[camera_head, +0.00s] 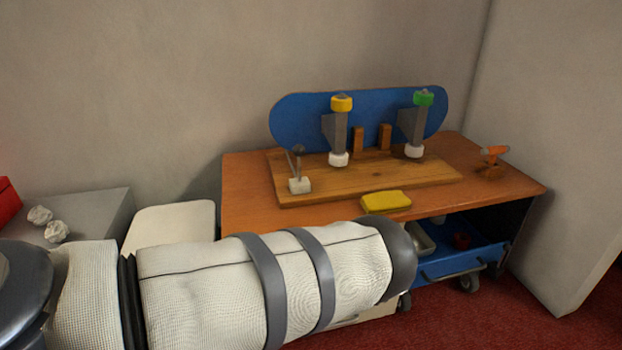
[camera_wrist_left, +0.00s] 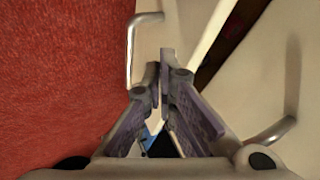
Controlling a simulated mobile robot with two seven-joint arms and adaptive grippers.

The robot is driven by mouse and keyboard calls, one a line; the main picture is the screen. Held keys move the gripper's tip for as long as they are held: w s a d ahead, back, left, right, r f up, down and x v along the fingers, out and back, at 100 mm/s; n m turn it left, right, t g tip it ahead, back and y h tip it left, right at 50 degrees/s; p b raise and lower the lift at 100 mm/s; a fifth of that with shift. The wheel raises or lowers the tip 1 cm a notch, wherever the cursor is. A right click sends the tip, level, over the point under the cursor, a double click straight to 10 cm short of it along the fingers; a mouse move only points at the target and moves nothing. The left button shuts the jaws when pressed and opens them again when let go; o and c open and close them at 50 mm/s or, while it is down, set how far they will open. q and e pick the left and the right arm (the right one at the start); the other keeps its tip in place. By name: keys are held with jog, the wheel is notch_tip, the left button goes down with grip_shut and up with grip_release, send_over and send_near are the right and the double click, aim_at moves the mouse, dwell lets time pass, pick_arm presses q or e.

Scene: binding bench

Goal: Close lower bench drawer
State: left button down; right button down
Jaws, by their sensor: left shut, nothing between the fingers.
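My left gripper (camera_wrist_left: 161,78) is shut and empty in the left wrist view, its fingertips over a pale drawer front. A metal handle, the one nearer the red floor, belongs to the lower drawer (camera_wrist_left: 184,22). A dark diagonal gap separates this pale part from another pale front, the upper drawer (camera_wrist_left: 262,75), with its own handle. The lower drawer seems to stand out, but how far I cannot tell. Whether my fingertips touch it is unclear. In the head view my left arm covers the gripper and most of the drawers. My right gripper is not in view.
Grey and white cabinets stand at left. Red carpet (camera_head: 505,320) is clear at lower right.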

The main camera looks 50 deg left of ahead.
pick_arm(q)
jog(key=shift+w+a, duration=0.3)
jog(key=shift+a, duration=0.45)
jog(key=shift+r, duration=0.1)
jog(key=shift+w+a, duration=0.3)
jog(key=shift+a, duration=0.4)
jog(key=shift+w+a, duration=0.25)
jog(key=shift+a, duration=0.4)
jog(key=shift+d, duration=0.15)
